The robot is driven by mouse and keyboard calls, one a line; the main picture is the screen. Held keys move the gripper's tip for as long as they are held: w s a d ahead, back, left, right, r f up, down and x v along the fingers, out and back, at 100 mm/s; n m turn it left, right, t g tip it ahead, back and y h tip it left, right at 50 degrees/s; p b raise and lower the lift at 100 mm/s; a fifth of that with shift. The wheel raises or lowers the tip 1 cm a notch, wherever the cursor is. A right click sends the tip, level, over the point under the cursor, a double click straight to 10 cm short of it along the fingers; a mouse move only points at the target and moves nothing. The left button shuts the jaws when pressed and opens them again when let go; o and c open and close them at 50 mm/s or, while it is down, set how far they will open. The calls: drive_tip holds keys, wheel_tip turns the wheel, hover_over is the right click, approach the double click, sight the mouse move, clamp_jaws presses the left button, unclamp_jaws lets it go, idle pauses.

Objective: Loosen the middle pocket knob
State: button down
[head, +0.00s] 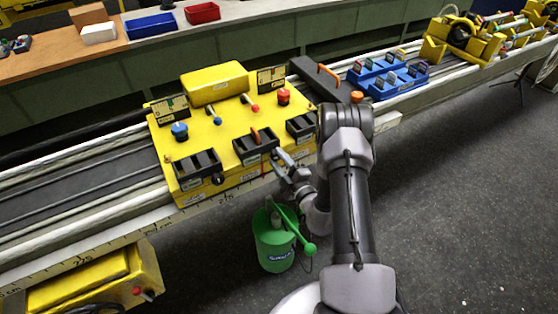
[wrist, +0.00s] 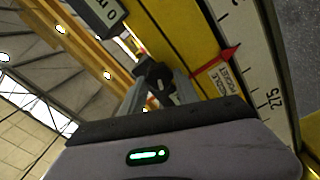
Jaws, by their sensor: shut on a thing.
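The yellow fixture (head: 222,122) sits on the rail with three black pockets along its front. The middle pocket (head: 262,150) has an orange-topped lever in it. My gripper (head: 277,160) is at the front face of the fixture, just below and right of the middle pocket. In the wrist view my gripper (wrist: 158,88) is shut on the dark middle pocket knob (wrist: 154,72). A "middle pocket" label (wrist: 229,79) is beside it. In the head view the knob is hidden by my fingers. The left pocket's knob (head: 218,179) is plainly visible.
A black block with an orange handle (head: 327,84) and a blue tray (head: 388,76) are on the rail to the right. A ruler strip (wrist: 257,70) runs alongside the knob.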

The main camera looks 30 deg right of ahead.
drive_tip(key=n, duration=0.2)
drive_tip(key=n+b, duration=0.1)
drive_tip(key=n, duration=0.2)
drive_tip(key=shift+f+n, duration=0.2)
drive_tip(key=shift+n, duration=0.1)
drive_tip(key=n+b, duration=0.1)
drive_tip(key=n, duration=0.3)
drive_tip(key=shift+f, duration=0.1)
drive_tip(key=n+b, duration=0.2)
drive_tip(key=n, duration=0.3)
drive_tip(key=shift+f+n, duration=0.1)
drive_tip(key=shift+n, duration=0.3)
drive_tip(key=shift+d+n+b, duration=0.15)
drive_tip(key=shift+n+b, duration=0.7)
drive_tip(key=shift+n, duration=1.45)
drive_tip(key=c, duration=0.9)
unclamp_jaws()
drive_tip(key=shift+s, duration=0.1)
